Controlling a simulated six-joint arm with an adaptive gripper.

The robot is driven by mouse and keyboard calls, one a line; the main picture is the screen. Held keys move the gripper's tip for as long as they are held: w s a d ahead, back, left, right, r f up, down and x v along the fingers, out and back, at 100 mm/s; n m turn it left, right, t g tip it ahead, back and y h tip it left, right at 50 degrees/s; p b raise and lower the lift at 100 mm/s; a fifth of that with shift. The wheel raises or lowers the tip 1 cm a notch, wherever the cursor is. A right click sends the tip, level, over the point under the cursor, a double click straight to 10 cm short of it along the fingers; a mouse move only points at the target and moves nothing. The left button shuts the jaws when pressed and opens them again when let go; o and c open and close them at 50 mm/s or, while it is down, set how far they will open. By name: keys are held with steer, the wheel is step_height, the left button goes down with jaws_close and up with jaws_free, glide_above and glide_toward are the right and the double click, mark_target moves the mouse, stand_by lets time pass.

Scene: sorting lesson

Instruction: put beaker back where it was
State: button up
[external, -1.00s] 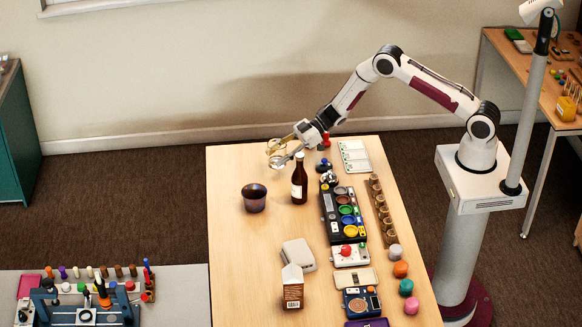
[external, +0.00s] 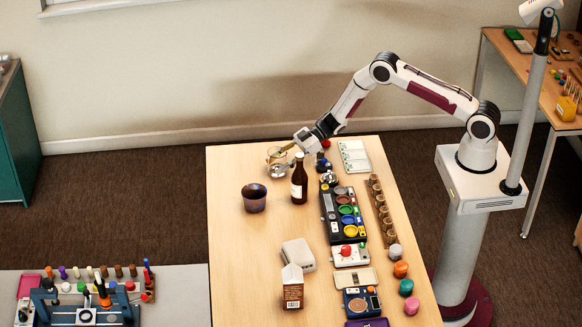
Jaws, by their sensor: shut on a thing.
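My gripper (external: 279,160) is at the far left end of my arm, over the far part of the wooden table (external: 228,260). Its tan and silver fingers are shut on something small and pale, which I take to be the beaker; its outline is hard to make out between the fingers. I cannot tell whether it touches the table. A brown bottle (external: 299,180) with a white label stands just right of and nearer than the gripper.
A long black tray with coloured round pots (external: 344,213) and a brown rack (external: 382,212) lie to the right. A blue-black item (external: 323,165) is close to the gripper's right. A carton (external: 292,287) and a grey box (external: 298,255) stand nearer. The table's left side is mostly clear.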

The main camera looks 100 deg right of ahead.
steer(key=shift+f, duration=0.15)
steer(key=o, duration=1.2)
steer(key=shift+o, duration=0.2)
steer(key=shift+s+d+r, duration=0.25)
steer(key=shift+s+r, duration=0.1)
steer(key=shift+s, duration=0.1)
steer(key=v, duration=1.1)
steer(key=shift+w+r, duration=0.1)
